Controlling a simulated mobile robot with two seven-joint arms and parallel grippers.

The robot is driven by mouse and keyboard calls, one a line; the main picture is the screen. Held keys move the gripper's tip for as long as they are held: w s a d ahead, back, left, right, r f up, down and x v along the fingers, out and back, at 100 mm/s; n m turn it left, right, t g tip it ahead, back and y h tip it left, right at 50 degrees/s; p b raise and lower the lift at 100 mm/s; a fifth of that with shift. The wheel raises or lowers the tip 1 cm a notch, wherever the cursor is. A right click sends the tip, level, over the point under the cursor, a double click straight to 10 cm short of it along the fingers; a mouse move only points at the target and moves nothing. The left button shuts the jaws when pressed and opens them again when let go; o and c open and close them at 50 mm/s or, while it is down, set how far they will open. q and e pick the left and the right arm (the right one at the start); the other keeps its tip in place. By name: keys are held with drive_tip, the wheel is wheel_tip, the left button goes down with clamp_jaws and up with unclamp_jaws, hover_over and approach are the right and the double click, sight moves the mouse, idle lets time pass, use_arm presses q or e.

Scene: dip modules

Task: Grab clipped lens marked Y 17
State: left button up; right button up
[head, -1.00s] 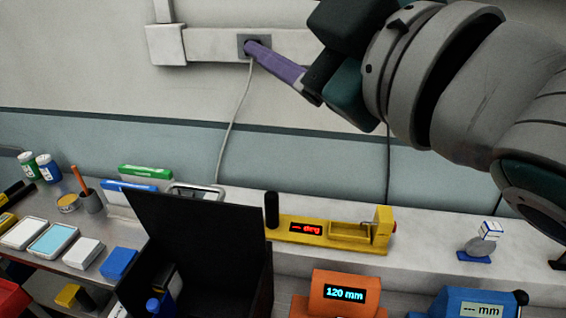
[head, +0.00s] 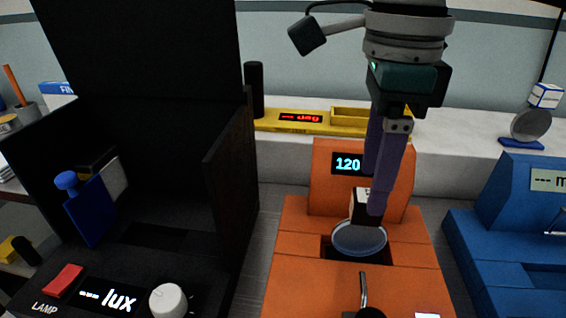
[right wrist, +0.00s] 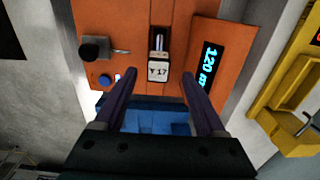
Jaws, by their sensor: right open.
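The clipped lens (head: 358,239) is a pale round disc in the slot of the orange device (head: 290,240). Its clip carries a white tag (right wrist: 158,72) that reads Y 17 in the right wrist view. In the head view a finger partly covers the clip and tag. My right gripper (head: 373,195) is open, with its purple fingers pointing down over the orange device. In the right wrist view the fingers (right wrist: 158,78) stand apart to either side of the tag's line, and no contact shows. My left gripper is not in view.
A black open box with a lux display (head: 120,298) stands at left. A blue device (head: 500,235) stands at right. Behind are a yellow device (head: 290,120) and another round lens in a blue stand (head: 530,126). Grey bench shows between the devices.

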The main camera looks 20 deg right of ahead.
sight(363, 222)
wheel_tip(363, 222, down, 8)
drive_tip(key=shift+p, duration=0.5)
clamp_jaws()
idle(0.4)
